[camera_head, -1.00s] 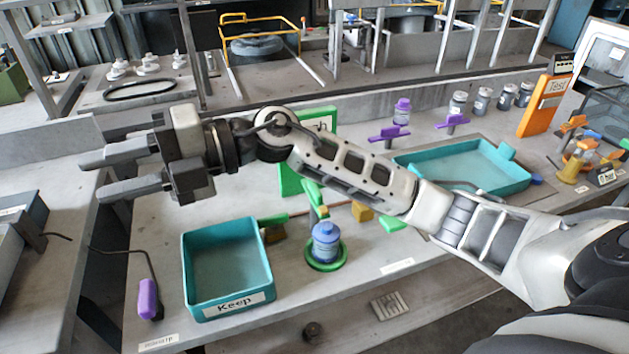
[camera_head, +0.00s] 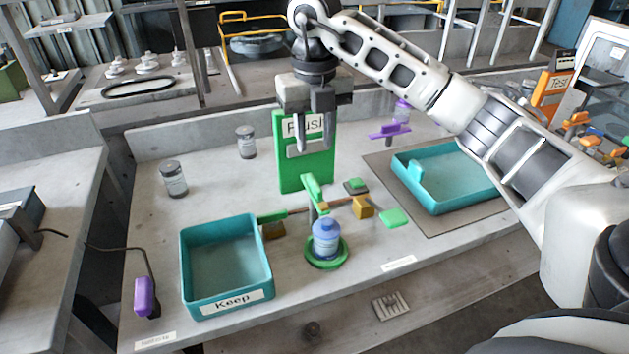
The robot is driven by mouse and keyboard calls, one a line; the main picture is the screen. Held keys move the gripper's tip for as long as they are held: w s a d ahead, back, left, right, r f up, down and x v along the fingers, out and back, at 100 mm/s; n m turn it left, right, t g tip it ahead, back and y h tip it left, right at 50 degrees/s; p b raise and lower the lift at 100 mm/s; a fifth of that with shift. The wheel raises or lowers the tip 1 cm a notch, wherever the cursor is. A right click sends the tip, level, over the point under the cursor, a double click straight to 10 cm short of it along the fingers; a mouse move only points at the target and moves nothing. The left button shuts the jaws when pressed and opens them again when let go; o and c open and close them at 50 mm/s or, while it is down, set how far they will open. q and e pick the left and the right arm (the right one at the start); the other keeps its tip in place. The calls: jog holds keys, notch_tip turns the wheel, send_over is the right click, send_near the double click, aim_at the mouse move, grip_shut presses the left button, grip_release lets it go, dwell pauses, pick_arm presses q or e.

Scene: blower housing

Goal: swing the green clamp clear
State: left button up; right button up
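The green clamp (camera_head: 313,189) is a short green lever on a grey post. It stands just behind the blue bottle (camera_head: 326,241), with its lower end close to the bottle's top; whether they touch I cannot tell. The bottle stands upright in a green ring holder (camera_head: 341,259). My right gripper (camera_head: 313,148) points down above and behind the clamp, apart from it. Its two fingers are spread with nothing between them. It covers part of the green panel marked "Push" (camera_head: 308,178). My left gripper is not in view.
A teal "Keep" tray (camera_head: 264,250) stands left of the bottle, and another teal tray (camera_head: 450,205) to the right. A yellow block (camera_head: 362,208) and a green pad (camera_head: 394,217) lie between. Two grey jars (camera_head: 174,179) (camera_head: 246,143) stand at the back left.

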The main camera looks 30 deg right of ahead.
aim_at(314, 181)
notch_tip(314, 181, down, 10)
jog(key=shift+r+p, duration=0.15)
jog(key=shift+p, duration=0.2)
jog(key=shift+c, duration=0.3)
grip_shut()
